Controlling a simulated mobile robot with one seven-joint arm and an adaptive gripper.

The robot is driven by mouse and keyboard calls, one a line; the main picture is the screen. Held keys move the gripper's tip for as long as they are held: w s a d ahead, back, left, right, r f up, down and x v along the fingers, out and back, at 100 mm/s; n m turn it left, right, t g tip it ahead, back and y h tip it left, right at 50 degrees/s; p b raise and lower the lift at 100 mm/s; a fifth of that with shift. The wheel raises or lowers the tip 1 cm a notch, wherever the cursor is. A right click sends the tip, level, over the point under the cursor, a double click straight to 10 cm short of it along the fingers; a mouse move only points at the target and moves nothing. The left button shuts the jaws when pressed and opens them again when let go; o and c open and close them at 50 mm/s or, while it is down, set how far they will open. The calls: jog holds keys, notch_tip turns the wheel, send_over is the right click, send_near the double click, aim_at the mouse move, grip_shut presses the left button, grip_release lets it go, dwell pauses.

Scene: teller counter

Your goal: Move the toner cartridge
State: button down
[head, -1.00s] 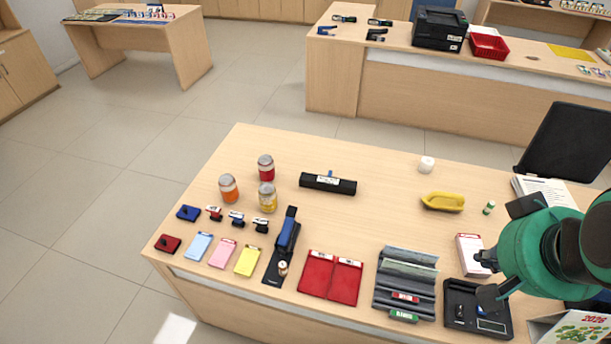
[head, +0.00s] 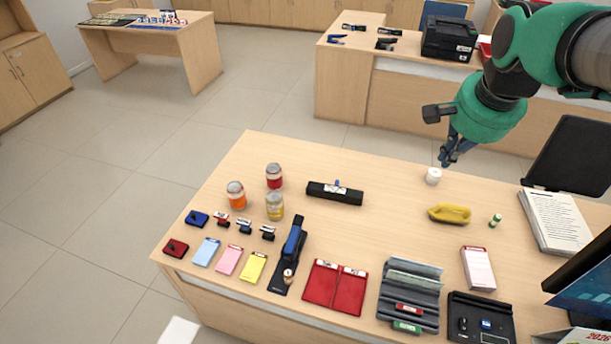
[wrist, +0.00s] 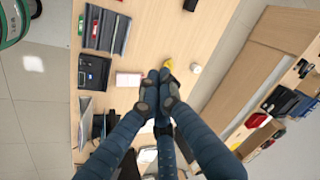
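The toner cartridge looks to be the long black bar (head: 334,193) with a white label and a small blue part on top. It lies on the near counter, right of the jars, in the head view. A dark piece at the top edge of the wrist view (wrist: 190,4) is probably its end. My gripper (head: 447,160) is in the air over the counter's far edge, near the white roll (head: 433,176) and well right of the cartridge. In the wrist view its dark fingers come together (wrist: 159,92), with nothing seen held between them.
Jars (head: 275,206) stand left of the cartridge. A blue-handled device (head: 291,246) and red folders (head: 335,286) lie in front. A yellow object (head: 450,213) lies to the right, with a paper stack (head: 555,221) beyond. The counter around the cartridge's right side is clear.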

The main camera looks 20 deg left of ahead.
jog(key=w+a+f+m+g+p, duration=0.1)
jog(key=w+a+f+m, duration=0.3)
jog(key=w+a, duration=0.75)
jog(key=w+a+f+m+g+p, duration=0.1)
jog(key=w+a+f+m, duration=0.1)
jog(key=w+a+f, duration=0.7)
jog(key=w+a+f+m+g+p, duration=0.1)
jog(key=w+a+f+m, duration=0.2)
jog(key=a+f, duration=0.9)
jog(key=w+a+f+m+g+p, duration=0.1)
jog(key=w+a+f+m, duration=0.2)
jog(key=a+f, duration=0.9)
jog(key=w+f, duration=0.1)
jog(key=w, duration=0.2)
jog(key=shift+a+f+m+h+p, duration=0.3)
jog(key=shift+f, duration=0.05)
jog(key=shift+f, duration=0.1)
